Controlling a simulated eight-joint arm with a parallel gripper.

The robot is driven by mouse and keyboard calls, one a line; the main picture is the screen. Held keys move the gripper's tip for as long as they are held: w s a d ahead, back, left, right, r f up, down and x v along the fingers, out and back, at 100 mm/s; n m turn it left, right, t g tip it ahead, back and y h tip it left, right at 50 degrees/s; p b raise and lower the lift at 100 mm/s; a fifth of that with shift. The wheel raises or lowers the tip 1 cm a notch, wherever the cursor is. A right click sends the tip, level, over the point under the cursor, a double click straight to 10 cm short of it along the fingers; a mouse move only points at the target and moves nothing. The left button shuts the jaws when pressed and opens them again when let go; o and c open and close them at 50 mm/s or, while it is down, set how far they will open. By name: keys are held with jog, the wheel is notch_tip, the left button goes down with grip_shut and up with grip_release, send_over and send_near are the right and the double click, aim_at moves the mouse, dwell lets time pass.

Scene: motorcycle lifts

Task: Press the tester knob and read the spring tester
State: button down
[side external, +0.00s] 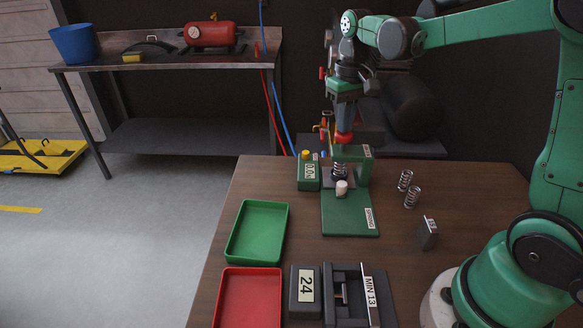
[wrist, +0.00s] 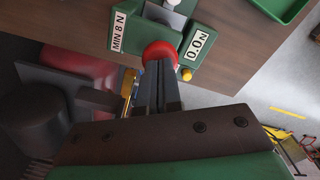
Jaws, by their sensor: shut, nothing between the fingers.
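The green spring tester (side external: 349,222) stands on the table, with a coil spring (side external: 339,171) under its head and a pale cylinder (side external: 341,188) in front. Its red knob (side external: 344,138) is on top and also shows in the wrist view (wrist: 160,51). The green display box (side external: 308,182) beside it has a yellow button; its display (wrist: 196,45) reads 0.0 N in the wrist view. A label (wrist: 118,31) reads MIN 8 N. My gripper (side external: 345,123) is shut and empty, pointing down right over the knob; I cannot tell whether they touch.
A green tray (side external: 233,250), a red tray (side external: 226,285), a box reading 24 (side external: 305,311) and a fixture marked MIN 13 (side external: 372,302) are in front. A workbench (side external: 165,59) stands behind.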

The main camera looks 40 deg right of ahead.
jog(key=shift+f, duration=1.1)
jog(key=shift+r, duration=3.45)
jog(key=shift+s+a, duration=0.25)
jog(key=shift+a, duration=0.15)
jog(key=s+a+f+n+t, duration=0.3)
jog(key=s+a+t, duration=0.4)
jog(key=a, duration=0.2)
jog(key=shift+f, duration=0.4)
